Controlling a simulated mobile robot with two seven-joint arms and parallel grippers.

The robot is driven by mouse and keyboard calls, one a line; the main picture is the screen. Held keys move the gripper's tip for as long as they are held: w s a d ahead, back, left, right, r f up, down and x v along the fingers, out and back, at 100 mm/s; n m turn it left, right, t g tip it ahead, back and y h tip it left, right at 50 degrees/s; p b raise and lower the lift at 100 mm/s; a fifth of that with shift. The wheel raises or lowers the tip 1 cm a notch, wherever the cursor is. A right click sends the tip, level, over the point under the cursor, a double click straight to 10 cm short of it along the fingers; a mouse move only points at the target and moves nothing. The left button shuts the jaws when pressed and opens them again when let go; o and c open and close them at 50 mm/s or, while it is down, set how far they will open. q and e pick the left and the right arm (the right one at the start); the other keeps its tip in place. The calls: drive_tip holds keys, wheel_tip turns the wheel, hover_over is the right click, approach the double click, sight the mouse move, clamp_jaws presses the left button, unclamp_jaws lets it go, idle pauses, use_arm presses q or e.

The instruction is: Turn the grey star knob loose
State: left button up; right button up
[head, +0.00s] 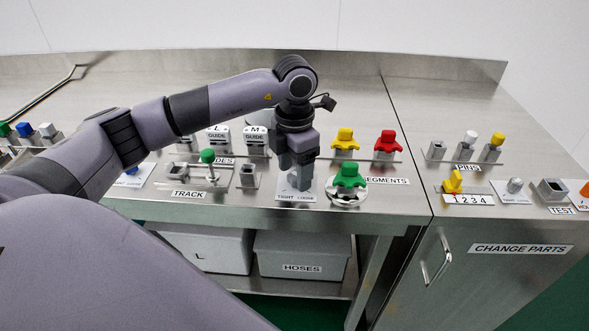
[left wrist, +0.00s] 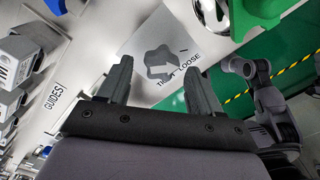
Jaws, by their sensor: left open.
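The grey star knob (left wrist: 160,62) sits on a light plate (left wrist: 180,35) marked TIGHT LOOSE in the left wrist view. My left gripper (left wrist: 158,67) is open, with one finger on each side of the knob's near part in that picture. I cannot tell whether either finger touches the knob. In the head view my left gripper (head: 297,188) points down over the same plate (head: 306,197), and its fingers hide the knob. My right gripper does not show.
A green knob (head: 349,176) on a white round base stands close on the right. Yellow (head: 344,138) and red (head: 386,141) parts stand behind it. GUIDE blocks (head: 255,138) and a green-topped lever (head: 208,157) are on the left. Grey bins (head: 300,254) sit below the worktop.

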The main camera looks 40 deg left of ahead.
sight(294, 175)
use_arm(q)
wheel_tip(294, 175, up, 7)
drive_tip(key=shift+f, duration=0.2)
idle(0.5)
